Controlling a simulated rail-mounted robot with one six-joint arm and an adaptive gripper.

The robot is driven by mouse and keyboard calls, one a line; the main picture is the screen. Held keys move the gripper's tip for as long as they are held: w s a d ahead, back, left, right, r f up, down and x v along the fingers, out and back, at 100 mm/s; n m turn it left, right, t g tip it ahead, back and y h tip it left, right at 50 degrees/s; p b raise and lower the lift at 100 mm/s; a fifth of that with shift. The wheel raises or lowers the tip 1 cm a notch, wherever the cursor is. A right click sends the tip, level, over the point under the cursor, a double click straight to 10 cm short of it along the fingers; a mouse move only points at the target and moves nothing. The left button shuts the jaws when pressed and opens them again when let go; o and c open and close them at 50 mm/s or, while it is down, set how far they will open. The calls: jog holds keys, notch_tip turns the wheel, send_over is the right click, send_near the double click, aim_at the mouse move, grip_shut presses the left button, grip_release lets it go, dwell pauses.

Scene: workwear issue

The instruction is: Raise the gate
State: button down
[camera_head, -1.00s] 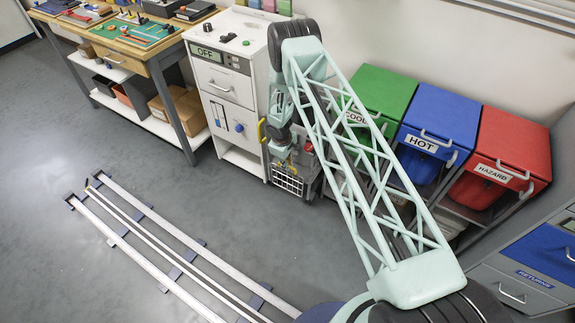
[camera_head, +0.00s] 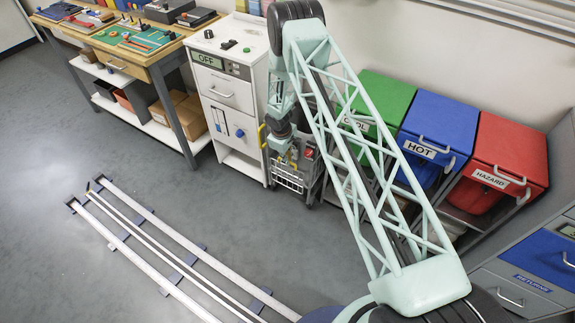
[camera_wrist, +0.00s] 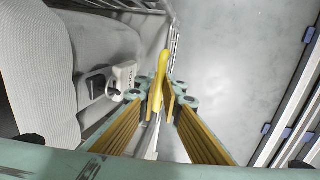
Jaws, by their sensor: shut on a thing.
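A dark grey wheeled cart (camera_head: 312,180) stands between the white cabinet and the bins. A wire grid panel (camera_head: 288,182), seemingly the gate, shows low on its front. My gripper (camera_head: 287,160) is at the cart's front, above the panel. In the wrist view my gripper (camera_wrist: 163,100) is shut on an upright yellow handle (camera_wrist: 161,68), held between the fingertips. Thin grey bars run near the handle, but its join to the gate is hidden. My arm covers part of the cart.
A white cabinet (camera_head: 238,140) stands close left of the cart. Green (camera_head: 383,95), blue (camera_head: 438,118) and red (camera_head: 512,145) bins stand to the right. Floor rails (camera_head: 160,230) run in front. The grey floor (camera_head: 90,150) is otherwise clear there.

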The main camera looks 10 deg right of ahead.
notch_tip(320, 180, up, 10)
jog(key=p, duration=0.2)
jog(key=shift+f, duration=0.15)
jog(key=c, duration=3.4)
grip_release()
jog(key=shift+c, duration=0.2)
jog(key=o, duration=0.7)
jog(key=shift+c, duration=0.2)
notch_tip(320, 180, up, 12)
jog(key=s+a, duration=0.1)
jog(key=shift+s+a+f, duration=0.15)
jog(key=shift+s+a, duration=0.15)
jog(key=shift+a, duration=0.05)
